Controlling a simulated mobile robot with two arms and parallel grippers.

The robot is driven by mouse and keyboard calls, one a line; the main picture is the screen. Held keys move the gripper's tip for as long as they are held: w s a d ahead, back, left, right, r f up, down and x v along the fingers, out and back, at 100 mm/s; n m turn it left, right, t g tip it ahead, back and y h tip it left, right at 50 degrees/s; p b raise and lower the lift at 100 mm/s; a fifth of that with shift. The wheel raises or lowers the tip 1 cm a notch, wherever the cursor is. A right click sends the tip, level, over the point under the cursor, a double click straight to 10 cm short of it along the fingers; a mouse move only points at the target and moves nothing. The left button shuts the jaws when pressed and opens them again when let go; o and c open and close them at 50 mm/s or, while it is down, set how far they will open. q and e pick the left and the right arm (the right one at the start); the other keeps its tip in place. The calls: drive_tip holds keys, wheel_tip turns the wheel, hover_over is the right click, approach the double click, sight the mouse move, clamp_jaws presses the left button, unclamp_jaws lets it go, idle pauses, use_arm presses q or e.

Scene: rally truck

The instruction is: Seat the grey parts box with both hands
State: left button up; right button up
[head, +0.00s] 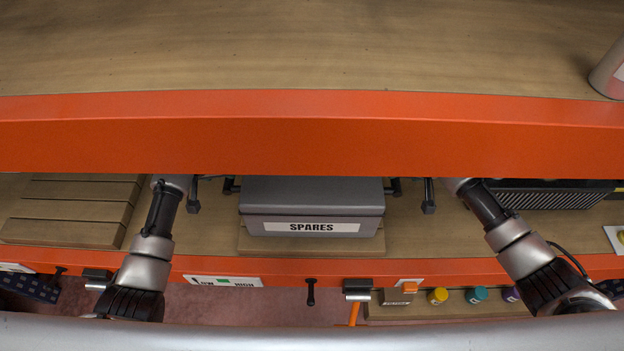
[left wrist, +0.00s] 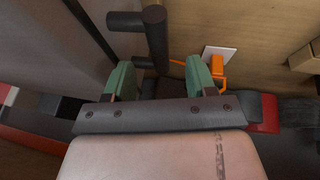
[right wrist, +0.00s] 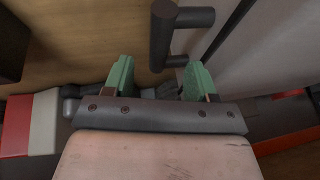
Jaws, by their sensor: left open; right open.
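The grey parts box (head: 312,188), with a white SPARES label, sits on a thin wooden board (head: 310,246) on the lower shelf, its far part hidden under the upper shelf. Black handles stick out at its left (head: 230,186) and right (head: 395,187). My left gripper (head: 193,193) is left of the box, apart from it, and my right gripper (head: 429,196) is to its right. In the left wrist view my open green-padded fingers (left wrist: 160,82) face a black handle (left wrist: 155,35). In the right wrist view my open fingers (right wrist: 158,80) face the other handle (right wrist: 164,38). Neither grips.
An orange-edged upper shelf (head: 310,135) overhangs the lower one. Wooden slats (head: 75,208) lie at left and a black ribbed unit (head: 550,195) at right. An orange hook (left wrist: 217,72) shows in the left wrist view.

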use_arm(q)
drive_tip(key=x, duration=0.6)
drive_tip(key=shift+w+d+f, duration=0.1)
drive_tip(key=shift+w+f, duration=0.05)
drive_tip(key=shift+f, duration=0.05)
use_arm(e)
drive_tip(key=x, duration=0.6)
drive_tip(key=shift+w+f, duration=0.1)
drive_tip(key=shift+f, duration=0.15)
use_arm(q)
drive_tip(key=shift+c, duration=0.3)
use_arm(e)
drive_tip(key=shift+c, duration=0.3)
use_arm(q)
clamp_jaws()
use_arm(e)
clamp_jaws()
use_arm(q)
drive_tip(key=shift+w+r, duration=0.1)
drive_tip(key=shift+r, duration=0.2)
use_arm(e)
drive_tip(key=shift+w+r, duration=0.1)
drive_tip(key=shift+r, duration=0.15)
